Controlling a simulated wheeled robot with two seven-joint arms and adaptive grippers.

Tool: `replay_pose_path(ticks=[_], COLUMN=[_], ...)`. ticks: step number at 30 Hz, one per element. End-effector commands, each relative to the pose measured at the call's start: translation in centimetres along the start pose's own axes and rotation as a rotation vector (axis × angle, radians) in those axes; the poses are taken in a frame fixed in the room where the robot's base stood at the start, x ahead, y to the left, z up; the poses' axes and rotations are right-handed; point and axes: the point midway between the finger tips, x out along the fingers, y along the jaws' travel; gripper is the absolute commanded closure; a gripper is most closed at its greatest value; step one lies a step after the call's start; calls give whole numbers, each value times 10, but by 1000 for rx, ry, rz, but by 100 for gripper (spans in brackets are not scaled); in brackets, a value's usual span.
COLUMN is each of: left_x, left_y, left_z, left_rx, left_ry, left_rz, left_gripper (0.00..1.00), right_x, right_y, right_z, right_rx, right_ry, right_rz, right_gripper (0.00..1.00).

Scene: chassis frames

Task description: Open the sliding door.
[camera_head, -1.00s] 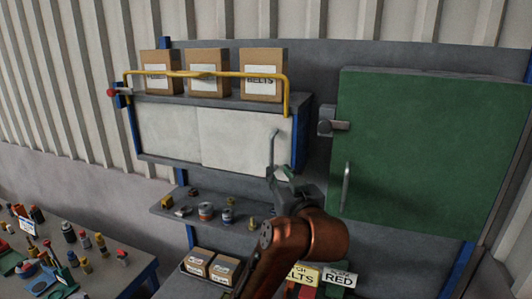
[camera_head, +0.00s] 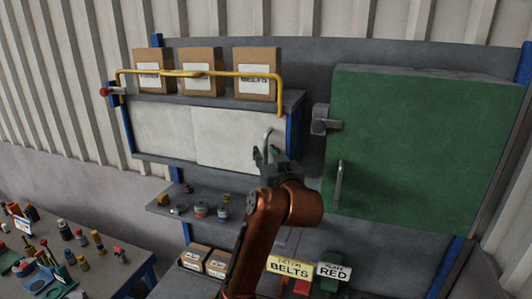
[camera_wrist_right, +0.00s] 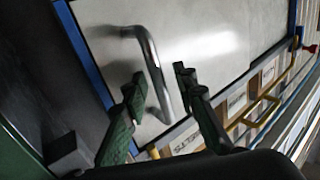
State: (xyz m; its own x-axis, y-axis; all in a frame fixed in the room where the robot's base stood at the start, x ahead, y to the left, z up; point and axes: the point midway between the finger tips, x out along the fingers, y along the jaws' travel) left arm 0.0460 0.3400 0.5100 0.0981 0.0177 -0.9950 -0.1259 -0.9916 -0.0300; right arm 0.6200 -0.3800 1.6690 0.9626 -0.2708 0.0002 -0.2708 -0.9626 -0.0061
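The sliding door (camera_head: 232,130) is the right one of two pale panels in the wall cabinet; the left panel (camera_head: 163,128) sits beside it. A grey bar handle (camera_head: 267,137) stands upright near its right edge, and the handle also shows in the right wrist view (camera_wrist_right: 152,55). My right gripper (camera_head: 265,154) is at the handle's lower part and hides some of it. In the right wrist view my right gripper (camera_wrist_right: 161,82) has its green fingers apart, with the bar seen between them. Contact cannot be told. My left gripper is out of view.
A yellow rail (camera_head: 200,73) with several boxes (camera_head: 254,86) behind it runs above the cabinet. A closed green cabinet (camera_head: 425,145) is at the right. A shelf (camera_head: 158,203) with small items lies below. A cluttered bench (camera_head: 132,268) stands at lower left.

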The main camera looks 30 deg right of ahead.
Motion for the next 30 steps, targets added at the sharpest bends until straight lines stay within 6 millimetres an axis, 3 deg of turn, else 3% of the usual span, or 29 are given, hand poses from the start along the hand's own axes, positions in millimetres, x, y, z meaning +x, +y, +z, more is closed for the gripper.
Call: replay_pose_path(ticks=[3, 14, 30], left_x=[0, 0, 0], left_y=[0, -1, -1], left_z=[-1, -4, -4], left_rx=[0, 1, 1], left_ry=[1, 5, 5], left_rz=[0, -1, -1], left_gripper=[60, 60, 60], right_x=[0, 0, 0], right_y=[0, 0, 0], right_z=[0, 0, 0], right_rx=[0, 0, 0], right_ry=[0, -1, -1], right_rz=[0, 0, -1], right_gripper=[75, 100, 100])
